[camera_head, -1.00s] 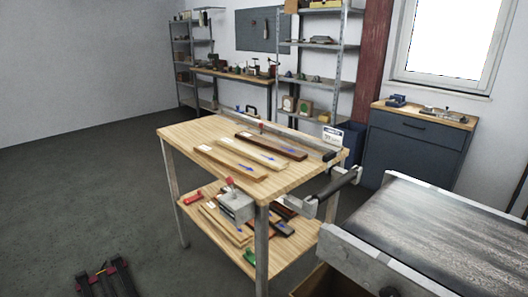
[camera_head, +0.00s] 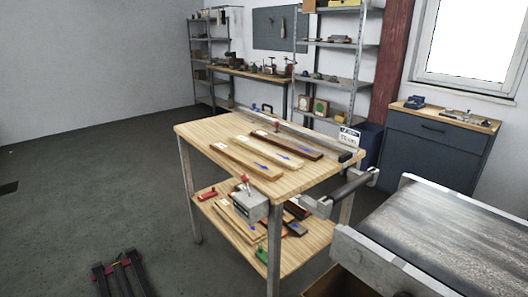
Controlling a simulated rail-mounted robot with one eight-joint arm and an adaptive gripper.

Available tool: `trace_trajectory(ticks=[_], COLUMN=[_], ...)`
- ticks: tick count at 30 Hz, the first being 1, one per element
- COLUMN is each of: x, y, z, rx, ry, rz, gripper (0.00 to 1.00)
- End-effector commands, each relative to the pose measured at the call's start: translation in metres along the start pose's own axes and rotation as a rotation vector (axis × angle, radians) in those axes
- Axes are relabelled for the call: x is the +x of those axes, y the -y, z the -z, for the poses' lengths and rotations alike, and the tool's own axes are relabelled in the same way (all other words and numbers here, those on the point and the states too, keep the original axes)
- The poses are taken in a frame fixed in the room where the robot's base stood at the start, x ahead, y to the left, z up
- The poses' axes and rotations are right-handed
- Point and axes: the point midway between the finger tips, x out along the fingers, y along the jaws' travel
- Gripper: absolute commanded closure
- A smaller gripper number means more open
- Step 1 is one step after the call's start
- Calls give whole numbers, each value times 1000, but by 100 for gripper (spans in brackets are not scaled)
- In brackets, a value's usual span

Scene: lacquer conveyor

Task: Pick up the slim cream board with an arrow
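The slim cream board (camera_head: 265,150) lies flat on the wooden tabletop (camera_head: 308,178), with a small blue arrow mark toward its right end. It is the middle of three boards lying roughly parallel. A tan board (camera_head: 238,158) lies on its near side and a dark brown board (camera_head: 290,146) on its far side. Both neighbours lie close to the cream board, and narrow strips of tabletop show between them.
A long metal fence (camera_head: 300,130) runs along the table's back edge. More boards (camera_head: 232,218) lie on the lower shelf.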

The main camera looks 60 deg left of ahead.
Motion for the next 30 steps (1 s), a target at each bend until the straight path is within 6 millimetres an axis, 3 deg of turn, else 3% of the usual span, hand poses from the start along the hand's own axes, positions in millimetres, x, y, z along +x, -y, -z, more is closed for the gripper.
trace_trajectory(ticks=[6,21,30], x=[0,0,-1], y=[0,0,1], z=[0,0,3], rx=[0,0,7], ry=[0,0,2], rz=[0,0,2], gripper=[97,31,30])
